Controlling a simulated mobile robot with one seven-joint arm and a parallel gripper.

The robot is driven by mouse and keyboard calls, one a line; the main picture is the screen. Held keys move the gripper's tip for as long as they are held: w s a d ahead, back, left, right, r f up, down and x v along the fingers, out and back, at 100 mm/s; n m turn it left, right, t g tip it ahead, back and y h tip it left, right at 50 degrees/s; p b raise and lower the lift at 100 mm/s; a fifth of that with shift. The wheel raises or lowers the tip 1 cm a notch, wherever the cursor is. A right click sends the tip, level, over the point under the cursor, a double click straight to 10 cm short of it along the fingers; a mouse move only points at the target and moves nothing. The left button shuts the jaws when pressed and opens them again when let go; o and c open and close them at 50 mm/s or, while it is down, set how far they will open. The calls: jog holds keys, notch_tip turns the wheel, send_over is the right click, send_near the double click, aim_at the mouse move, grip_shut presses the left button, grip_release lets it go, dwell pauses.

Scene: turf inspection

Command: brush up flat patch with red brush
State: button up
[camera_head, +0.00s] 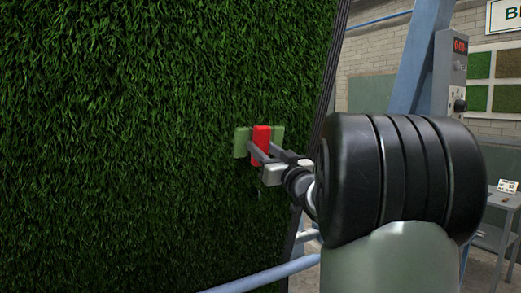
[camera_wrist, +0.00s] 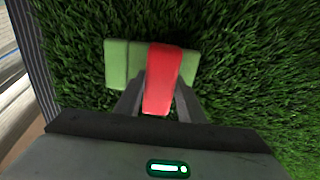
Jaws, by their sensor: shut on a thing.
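My gripper (camera_head: 264,155) is shut on the red handle of the red brush (camera_head: 261,143), whose block is pale green. The brush also shows in the wrist view (camera_wrist: 163,80), with the handle between my two fingers (camera_wrist: 158,97). The green block lies against the upright turf panel (camera_head: 130,130), close to its right edge; its bristles are hidden. The turf around the brush looks dense and dark green. I cannot clearly make out the flat patch in either view.
A dark frame edge (camera_head: 328,90) bounds the turf on the right. Blue supports (camera_head: 415,60) and a grey control box (camera_head: 449,75) stand beyond it. A small grey table (camera_head: 497,215) is at the far right. The turf left of the brush is free.

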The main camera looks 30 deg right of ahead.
jog(key=shift+d+r, duration=0.1)
jog(key=shift+d, duration=0.85)
jog(key=shift+d, duration=0.1)
jog(key=shift+w+d+p, duration=0.1)
jog(key=shift+d+p, duration=0.25)
jog(key=shift+d, duration=0.5)
jog(key=shift+d, duration=0.1)
jog(key=shift+w+d+p, duration=0.15)
jog(key=shift+d+p, duration=0.55)
jog(key=shift+d, duration=2.2)
jog(key=shift+a+b, duration=1.95)
jog(key=shift+a, duration=2.2)
jog(key=shift+a, duration=0.1)
